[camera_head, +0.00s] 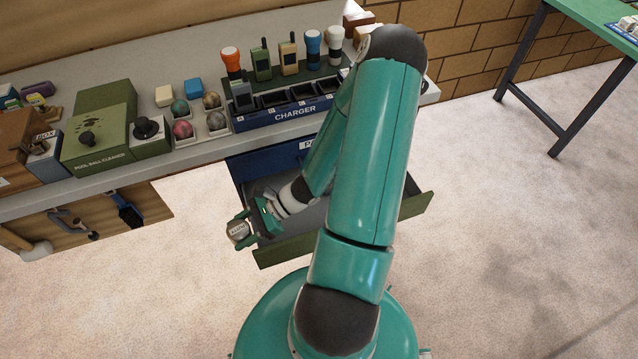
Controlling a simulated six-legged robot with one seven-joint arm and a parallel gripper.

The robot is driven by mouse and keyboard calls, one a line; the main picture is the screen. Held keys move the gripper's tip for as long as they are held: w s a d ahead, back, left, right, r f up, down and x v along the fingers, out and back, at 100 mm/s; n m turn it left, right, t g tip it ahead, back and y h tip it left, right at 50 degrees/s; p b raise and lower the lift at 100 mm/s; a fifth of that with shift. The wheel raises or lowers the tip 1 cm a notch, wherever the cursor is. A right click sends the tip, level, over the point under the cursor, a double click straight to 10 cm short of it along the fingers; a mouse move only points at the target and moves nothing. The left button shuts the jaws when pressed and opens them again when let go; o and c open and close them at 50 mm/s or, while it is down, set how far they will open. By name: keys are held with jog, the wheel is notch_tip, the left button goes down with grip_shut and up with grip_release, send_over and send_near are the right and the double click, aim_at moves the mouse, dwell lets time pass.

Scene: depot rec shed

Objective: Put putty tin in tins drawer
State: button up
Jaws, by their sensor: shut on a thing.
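The putty tin (238,231), a small greyish-white tin with dark lettering, is held between the fingers of my gripper (243,227). My gripper is shut on it. The tin shows near the left end of an open drawer (289,248) with a dark green front, below the bench. I cannot tell whether the tin is above the drawer or just outside its left side. My arm hides much of the drawer's inside, and no label on the open drawer can be read. A closed blue drawer (268,163) with a partly hidden white label sits above it.
The bench (205,160) carries a blue charger rack (285,115) with radios and torches, several balls on small stands, and a green ball cleaner (97,140). Tools hang on a board (90,222) under the bench at left. A green table (590,12) stands far right. The right floor is clear.

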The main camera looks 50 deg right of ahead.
jog(key=w+d+m+t+h, duration=0.2)
jog(key=w, duration=0.1)
send_over(288, 218)
jog(key=a, duration=0.1)
jog(key=shift+m, duration=0.3)
notch_tip(288, 218, down, 9)
jog(key=shift+w, duration=0.1)
jog(key=shift+d+f, duration=0.3)
jog(key=shift+f, duration=0.15)
jog(key=shift+d+f, duration=0.15)
jog(key=shift+f, duration=1.5)
jog(key=shift+f, duration=0.1)
jog(key=o, duration=1)
jog(key=shift+o, duration=0.2)
